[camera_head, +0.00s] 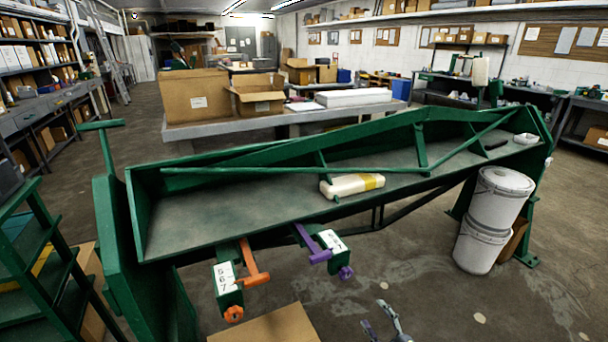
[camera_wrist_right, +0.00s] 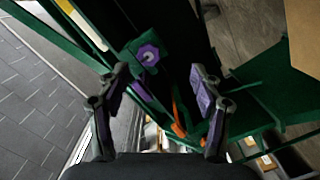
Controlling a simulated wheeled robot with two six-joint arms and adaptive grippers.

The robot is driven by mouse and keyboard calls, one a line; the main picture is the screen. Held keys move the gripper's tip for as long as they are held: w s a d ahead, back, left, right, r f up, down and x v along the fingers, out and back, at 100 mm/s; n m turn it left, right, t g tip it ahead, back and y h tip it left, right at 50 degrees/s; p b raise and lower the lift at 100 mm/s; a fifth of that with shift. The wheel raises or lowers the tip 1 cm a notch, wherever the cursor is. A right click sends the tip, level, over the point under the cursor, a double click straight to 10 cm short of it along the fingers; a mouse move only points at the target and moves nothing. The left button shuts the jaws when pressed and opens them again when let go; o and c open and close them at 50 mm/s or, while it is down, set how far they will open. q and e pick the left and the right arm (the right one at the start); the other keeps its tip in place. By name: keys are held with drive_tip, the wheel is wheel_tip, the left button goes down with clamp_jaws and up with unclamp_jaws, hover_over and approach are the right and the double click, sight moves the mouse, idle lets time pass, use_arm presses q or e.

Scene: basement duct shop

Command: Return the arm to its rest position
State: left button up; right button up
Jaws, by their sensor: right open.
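My right gripper (camera_head: 376,316) shows at the bottom edge of the head view, low in front of the green bench and clear of it. In the right wrist view its two fingers (camera_wrist_right: 160,72) stand wide apart with nothing held between them. The purple-handled clamp (camera_head: 318,246) hangs on the bench's front edge. Its purple knob (camera_wrist_right: 149,56) lies beyond the fingers in the wrist view, apart from them as far as I can tell. My left gripper is in neither view.
The green bench (camera_head: 215,213) spans the middle, with a white bottle (camera_head: 346,186) on it. An orange-handled clamp (camera_head: 236,283) hangs left of the purple one. White buckets (camera_head: 499,195) stand at right. A cardboard sheet (camera_head: 265,326) lies below. Floor right of my gripper is clear.

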drive_tip(key=s+d+f+m+g+h+p, duration=0.1)
drive_tip(key=s+d+f+m+g+h, duration=0.15)
drive_tip(key=s+f, duration=0.45)
drive_tip(key=s+d+f+m+g+h, duration=0.1)
drive_tip(key=s+f+m+g, duration=0.2)
drive_tip(key=f, duration=0.5)
drive_tip(key=s+d+f+m+g+h+p, duration=0.1)
drive_tip(key=s+d+f+m+g+h, duration=0.15)
drive_tip(key=s+f, duration=0.5)
drive_tip(key=s+a+f+m+g, duration=0.1)
drive_tip(key=s+f+m+g, duration=0.2)
drive_tip(key=s, duration=1)
drive_tip(key=s+a+f+m+g, duration=0.2)
drive_tip(key=s+f, duration=0.6)
drive_tip(key=s, duration=0.5)
drive_tip(key=shift+a+f+m+g+p, duration=0.25)
drive_tip(key=shift+m+g+p, duration=0.3)
drive_tip(key=shift+g, duration=0.55)
drive_tip(key=shift+s, duration=0.1)
